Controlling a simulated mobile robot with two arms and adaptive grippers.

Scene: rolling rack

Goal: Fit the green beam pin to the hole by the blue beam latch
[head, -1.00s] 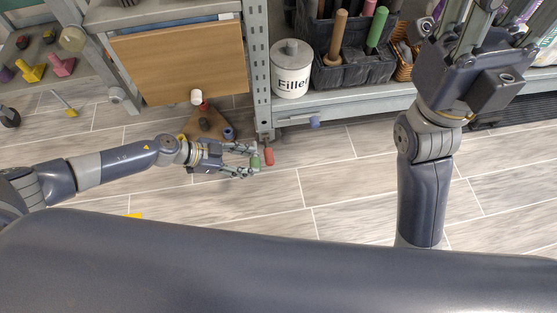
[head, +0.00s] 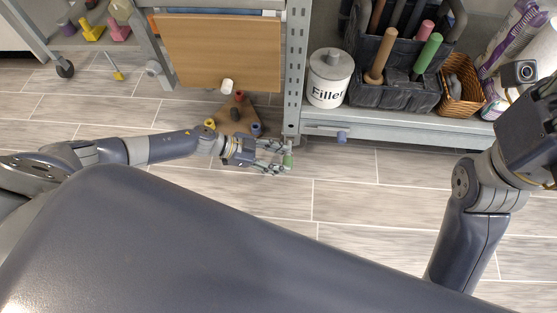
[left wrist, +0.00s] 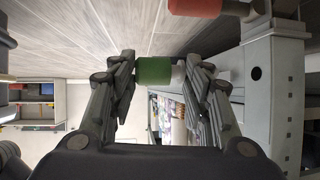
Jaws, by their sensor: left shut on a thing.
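My left gripper (head: 284,160) is shut on the green beam pin (head: 288,161), held over the floor in front of the rack's upright. In the left wrist view the green pin (left wrist: 154,70) sits between the two fingertips, its pale shank pointing right. The blue beam latch (head: 341,137) is on the lower beam, right of the upright and apart from my left gripper. A dark round hole (left wrist: 257,73) shows in a grey rack part in the wrist view; I cannot tell whether it is the hole by the blue latch. My right gripper (head: 528,118) is cut off at the right edge, fingers unseen.
A red handle (left wrist: 195,7) on a grey shaft is close to the green pin in the wrist view. A wooden triangular board (head: 231,124) with coloured pegs lies behind my left wrist. A filler tin (head: 329,88) and a dark tool caddy (head: 405,96) stand on the shelf.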

